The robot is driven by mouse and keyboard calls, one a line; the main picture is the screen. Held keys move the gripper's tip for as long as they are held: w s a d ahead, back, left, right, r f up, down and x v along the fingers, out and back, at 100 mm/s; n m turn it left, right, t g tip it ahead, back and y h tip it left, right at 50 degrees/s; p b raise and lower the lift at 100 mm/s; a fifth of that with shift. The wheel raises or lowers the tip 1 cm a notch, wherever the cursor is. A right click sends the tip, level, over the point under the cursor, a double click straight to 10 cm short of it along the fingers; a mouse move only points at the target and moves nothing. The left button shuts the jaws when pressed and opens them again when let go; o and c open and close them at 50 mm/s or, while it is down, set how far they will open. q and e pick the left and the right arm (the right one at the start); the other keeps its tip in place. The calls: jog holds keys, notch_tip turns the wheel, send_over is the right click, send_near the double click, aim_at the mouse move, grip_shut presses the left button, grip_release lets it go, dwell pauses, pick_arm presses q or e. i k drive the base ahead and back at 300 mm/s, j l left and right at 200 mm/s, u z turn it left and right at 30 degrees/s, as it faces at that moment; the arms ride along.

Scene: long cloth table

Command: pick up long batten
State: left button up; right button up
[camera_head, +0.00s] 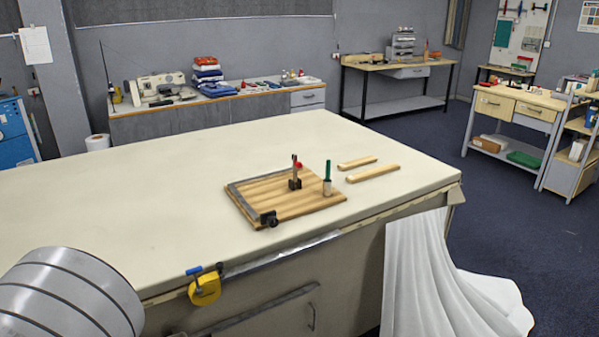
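Two pale wooden battens lie flat on the cream cloth table (170,190), right of a wooden board. The nearer one looks longer and is the long batten (373,173). The farther one is a shorter batten (357,163). They lie roughly parallel with a gap between them, and nothing covers them. Neither of my grippers shows in the head view. A grey ribbed cylinder at the lower left seems to be part of my own arm.
The wooden board (290,208) carries a metal corner fence, a red-ended upright clamp (295,175) and a green-handled tool (327,178). A yellow tape measure (205,289) hangs at the front edge. White cloth (430,270) drapes off the right front. The table's left side is clear.

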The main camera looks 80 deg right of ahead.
aim_at(372, 173)
jog(key=z, duration=3.3)
jog(key=i+z, duration=0.1)
